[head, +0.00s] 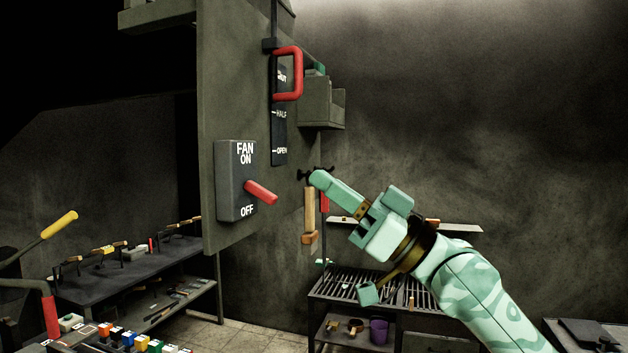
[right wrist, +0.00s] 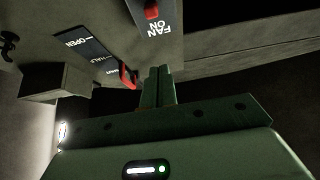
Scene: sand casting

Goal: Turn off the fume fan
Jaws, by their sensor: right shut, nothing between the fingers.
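The fan switch is a dark grey box (head: 228,185) on a grey panel, marked FAN ON at the top and OFF at the bottom. Its red lever (head: 260,192) sticks out to the right, tip slightly lower; I cannot tell for sure which position it is set to. My right gripper (head: 318,179) is shut and empty, to the right of the lever and apart from it. In the right wrist view, the shut fingers (right wrist: 158,84) point towards the panel, with the lever's red end (right wrist: 151,10) at the top edge. My left gripper is not in view.
A red handle (head: 290,72) on a slide marked HALF and OPEN sits above right of the switch. A wooden-handled tool (head: 310,215) hangs behind my gripper. A grated bench (head: 340,283) stands below, and a tool bench (head: 95,285) at the left. Space between gripper and lever looks clear.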

